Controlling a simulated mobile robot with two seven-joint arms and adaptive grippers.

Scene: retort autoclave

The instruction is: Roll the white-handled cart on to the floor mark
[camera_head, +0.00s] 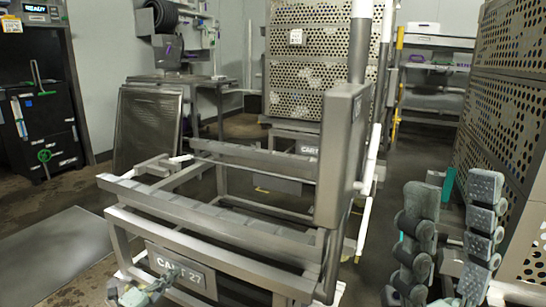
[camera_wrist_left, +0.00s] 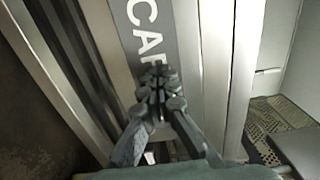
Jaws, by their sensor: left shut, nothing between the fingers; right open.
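The cart labelled CART 27 (camera_head: 181,271) is a low grey metal frame with an upright panel (camera_head: 340,150) and white handle bars (camera_head: 370,160) at its right end. My left gripper (camera_head: 150,291) is low at the cart's near side, by its label plate. In the left wrist view the shut, empty fingers (camera_wrist_left: 157,84) overlap the label plate (camera_wrist_left: 148,32); I cannot tell whether they touch it. My right gripper (camera_head: 453,192) is open and empty, right of the cart's handle end. White strips on the floor show partly under the cart; I cannot tell whether they are the floor mark.
A flat grey plate (camera_head: 55,255) lies on the floor at left. A perforated crate stack (camera_head: 318,95) stands behind the cart, and another perforated wall (camera_head: 505,130) stands close at right. A metal sheet (camera_head: 148,130) stands at the cart's far left. Brown floor is visible at left.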

